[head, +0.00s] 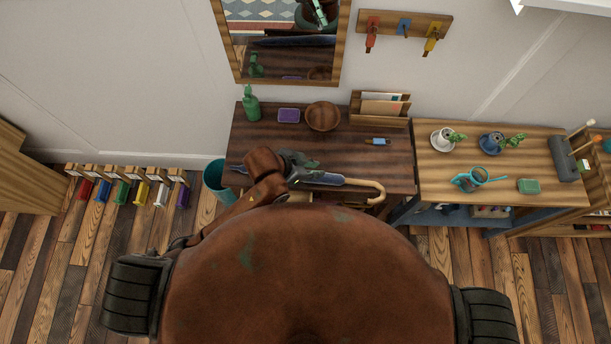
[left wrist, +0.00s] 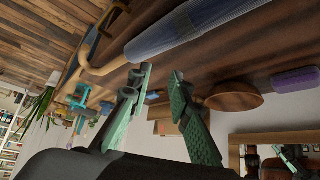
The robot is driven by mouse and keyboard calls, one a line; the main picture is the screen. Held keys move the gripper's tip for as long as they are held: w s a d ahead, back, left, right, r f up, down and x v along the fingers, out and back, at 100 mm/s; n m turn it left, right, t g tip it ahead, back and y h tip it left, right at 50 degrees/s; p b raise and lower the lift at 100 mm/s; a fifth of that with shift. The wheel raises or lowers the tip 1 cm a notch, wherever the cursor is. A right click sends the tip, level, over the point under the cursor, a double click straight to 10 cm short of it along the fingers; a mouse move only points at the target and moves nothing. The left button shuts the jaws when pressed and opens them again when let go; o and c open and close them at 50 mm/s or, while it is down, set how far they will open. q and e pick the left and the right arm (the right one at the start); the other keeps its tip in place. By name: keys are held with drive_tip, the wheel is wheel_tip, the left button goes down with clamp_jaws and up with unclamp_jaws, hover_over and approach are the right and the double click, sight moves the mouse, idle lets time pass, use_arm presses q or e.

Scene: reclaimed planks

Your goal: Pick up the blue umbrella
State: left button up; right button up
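The blue umbrella (head: 330,178) lies near the front edge of the dark wooden table (head: 255,140), its curved wooden handle toward the right. My left arm hides its left part in the head view. In the left wrist view its blue canopy (left wrist: 195,27) and its handle show just beyond the fingertips. My left gripper (head: 302,170) is over the umbrella's left part. In the left wrist view the gripper (left wrist: 159,72) has its two green fingers apart, with nothing held between them. My right gripper is not in view.
A green bottle (head: 251,104), purple box (head: 289,115), wooden bowl (head: 322,116) and letter holder (head: 380,120) stand at the back of the table. A lighter table (head: 440,180) with potted cacti adjoins on the right. A teal bin (head: 218,180) stands left of the table.

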sight(348, 180)
use_arm(q)
drive_tip(key=d+m, duration=0.1)
drive_tip(key=d, duration=0.1)
drive_tip(key=d+m+g, duration=0.1)
drive_tip(key=d+m, duration=0.1)
drive_tip(key=d, duration=0.1)
drive_tip(key=s+d+m, duration=0.1)
drive_tip(key=d+m, duration=0.1)
drive_tip(key=d, duration=0.1)
drive_tip(key=shift+r+g, duration=0.4)
drive_tip(key=shift+s+d+f+m+y, duration=0.15)
drive_tip(key=shift+f+m+y, duration=0.1)
drive_tip(key=shift+m+y, duration=0.25)
drive_tip(key=shift+f+m+g+y, duration=0.3)
drive_tip(key=shift+f+m, duration=0.35)
drive_tip(key=shift+m, duration=0.05)
drive_tip(key=x, duration=0.7)
drive_tip(key=shift+d+f+b, duration=0.15)
drive_tip(key=shift+d+b, duration=0.1)
drive_tip(key=shift+b, duration=0.15)
clamp_jaws()
